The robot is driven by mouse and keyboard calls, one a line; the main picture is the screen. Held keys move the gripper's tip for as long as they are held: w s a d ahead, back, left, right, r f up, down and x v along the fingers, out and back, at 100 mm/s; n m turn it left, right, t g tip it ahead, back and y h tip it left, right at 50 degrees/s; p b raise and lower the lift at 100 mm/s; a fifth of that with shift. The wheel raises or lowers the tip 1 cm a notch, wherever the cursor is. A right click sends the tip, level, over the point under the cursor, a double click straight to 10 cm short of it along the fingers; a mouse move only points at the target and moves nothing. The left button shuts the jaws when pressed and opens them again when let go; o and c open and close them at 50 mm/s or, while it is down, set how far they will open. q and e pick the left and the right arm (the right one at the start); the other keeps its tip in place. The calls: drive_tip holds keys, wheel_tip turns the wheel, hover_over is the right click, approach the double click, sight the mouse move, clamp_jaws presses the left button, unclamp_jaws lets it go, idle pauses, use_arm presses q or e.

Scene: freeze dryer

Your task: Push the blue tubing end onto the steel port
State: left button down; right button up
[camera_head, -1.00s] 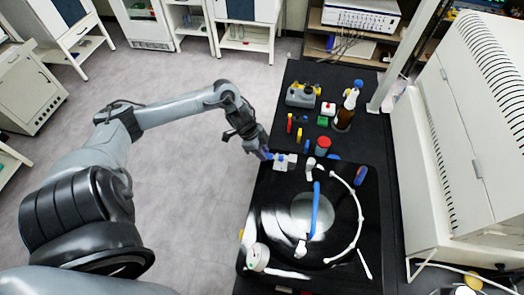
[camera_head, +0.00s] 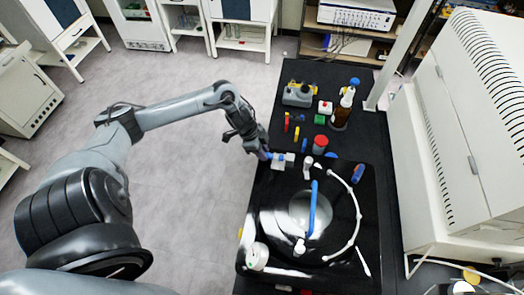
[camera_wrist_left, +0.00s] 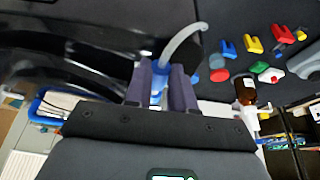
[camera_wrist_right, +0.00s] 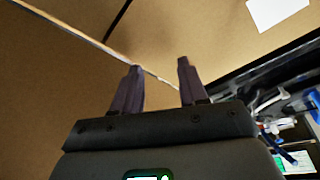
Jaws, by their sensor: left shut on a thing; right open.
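My left gripper (camera_head: 267,154) is at the left edge of the black dryer top (camera_head: 262,190), beside a small pale block-like fitting (camera_head: 283,161). In the left wrist view its fingers are shut on a blue piece (camera_wrist_left: 157,92), which I take for the blue tubing end. A pale curved tube (camera_wrist_left: 183,38) rises beside the fingers. I cannot make out the steel port for certain; a pale upright fitting (camera_head: 308,168) stands right of the block. Whether the blue piece touches a port is hidden. My right gripper (camera_wrist_right: 160,78) is open and empty, outside the head view.
A blue bar (camera_head: 313,208) and a white curved hose (camera_head: 354,215) lie over the dryer top. A round gauge (camera_head: 257,256) is at its front left. A red-lidded jar (camera_head: 320,144), a brown bottle (camera_head: 340,117) and small coloured parts stand behind. Open floor lies left.

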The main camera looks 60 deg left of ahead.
use_arm(q)
drive_tip(key=shift+w+d, duration=0.2)
use_arm(e)
drive_tip(key=shift+a+r, duration=0.1)
drive_tip(key=shift+r, duration=0.05)
use_arm(q)
drive_tip(key=c, duration=0.9)
unclamp_jaws()
drive_tip(key=shift+a+r, duration=0.1)
drive_tip(key=shift+r, duration=0.2)
drive_tip(key=v, duration=1)
drive_tip(key=shift+s, duration=0.1)
use_arm(e)
drive_tip(key=shift+f, duration=0.3)
use_arm(q)
drive_tip(key=shift+r, duration=0.1)
